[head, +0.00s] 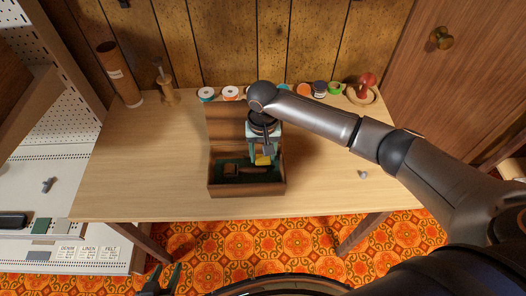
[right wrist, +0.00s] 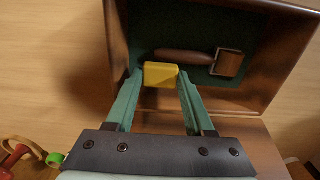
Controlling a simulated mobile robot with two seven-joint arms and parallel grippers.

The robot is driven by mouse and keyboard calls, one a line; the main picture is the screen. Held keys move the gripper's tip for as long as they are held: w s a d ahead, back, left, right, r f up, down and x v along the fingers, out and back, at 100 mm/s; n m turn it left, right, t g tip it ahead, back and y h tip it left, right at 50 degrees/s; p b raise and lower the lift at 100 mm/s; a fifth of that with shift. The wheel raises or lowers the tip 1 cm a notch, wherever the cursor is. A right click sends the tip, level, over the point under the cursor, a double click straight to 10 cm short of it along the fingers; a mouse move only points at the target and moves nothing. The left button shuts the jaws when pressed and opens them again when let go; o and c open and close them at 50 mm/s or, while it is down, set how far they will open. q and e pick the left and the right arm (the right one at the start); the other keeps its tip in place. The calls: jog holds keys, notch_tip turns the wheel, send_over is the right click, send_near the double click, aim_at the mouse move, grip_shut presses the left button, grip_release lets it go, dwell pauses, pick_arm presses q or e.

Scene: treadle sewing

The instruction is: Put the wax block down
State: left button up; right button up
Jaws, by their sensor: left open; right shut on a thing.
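The wax block (head: 263,160) is a small yellow block. In the right wrist view the wax block (right wrist: 160,74) sits between the fingertips of my right gripper (right wrist: 158,78), which is shut on it. In the head view my right gripper (head: 263,158) points down into the open wooden box (head: 247,189) at its right part. The box has a dark green lining. I cannot tell whether the block touches the box floor. My left gripper (head: 160,281) is open and empty, low in the picture, below the table's front edge.
In the box lies a brown-handled tool (right wrist: 185,56) with a square metal head. The box lid (head: 226,122) stands open at the back. Several thread spools (head: 231,93) line the table's back. A small grey item (head: 363,174) lies right. The table's left part is clear.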

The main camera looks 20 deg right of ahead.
aim_at(263, 158)
jog(key=shift+f, duration=0.25)
jog(key=o, duration=1.3)
notch_tip(263, 158, up, 13)
jog(key=shift+r+p, duration=0.15)
jog(key=shift+p, duration=0.25)
